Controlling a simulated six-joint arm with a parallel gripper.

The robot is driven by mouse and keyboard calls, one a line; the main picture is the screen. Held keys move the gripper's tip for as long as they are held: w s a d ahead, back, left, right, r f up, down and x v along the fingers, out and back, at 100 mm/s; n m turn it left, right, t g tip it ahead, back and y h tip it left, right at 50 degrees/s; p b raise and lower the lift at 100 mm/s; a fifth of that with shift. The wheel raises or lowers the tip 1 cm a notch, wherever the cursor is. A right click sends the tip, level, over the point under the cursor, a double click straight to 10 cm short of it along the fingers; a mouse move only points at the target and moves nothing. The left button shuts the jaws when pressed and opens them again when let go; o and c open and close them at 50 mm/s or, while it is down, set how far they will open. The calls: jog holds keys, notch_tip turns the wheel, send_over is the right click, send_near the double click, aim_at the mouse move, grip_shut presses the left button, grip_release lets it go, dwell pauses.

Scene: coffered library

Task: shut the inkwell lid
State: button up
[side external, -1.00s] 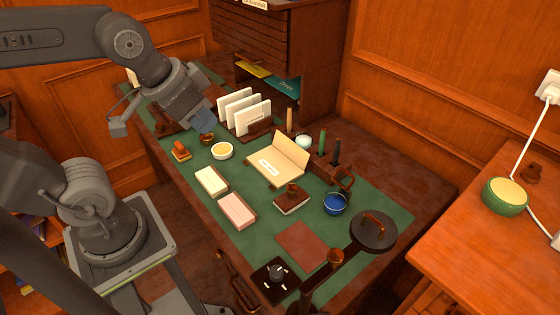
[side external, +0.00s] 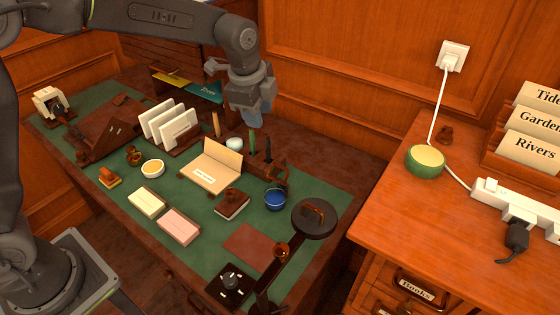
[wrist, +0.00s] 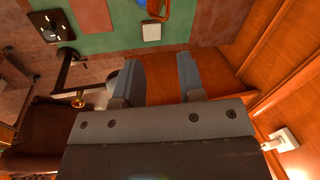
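The inkwell (side external: 275,200) is a small round pot with a blue inside, standing open on the green desk top. Its brown lid (side external: 281,178) appears raised behind the pot, though it is hard to separate from the dark wooden pen stand beside it. My gripper (side external: 254,118) hangs above the desk, behind and a little left of the inkwell in the side view, and touches nothing that I can see. In the wrist view its two fingers (wrist: 163,78) are apart with nothing between them. A blue shape with an orange edge at the top there may be the inkwell, cut off by the frame.
The pen stand (side external: 262,166) with upright candle-like sticks stands beside the inkwell, below my gripper. A dark round lamp head (side external: 315,218) is to its right. An open box (side external: 212,168), a stamp block (side external: 232,204) and a brown mat (side external: 250,243) lie nearby.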

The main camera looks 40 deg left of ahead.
jog(key=w+d+f+m, duration=0.2)
jog(key=w+f, duration=0.1)
jog(key=f, duration=0.1)
send_near(281, 166)
jog(key=x, duration=0.8)
jog(key=shift+w+f, duration=0.1)
grip_shut()
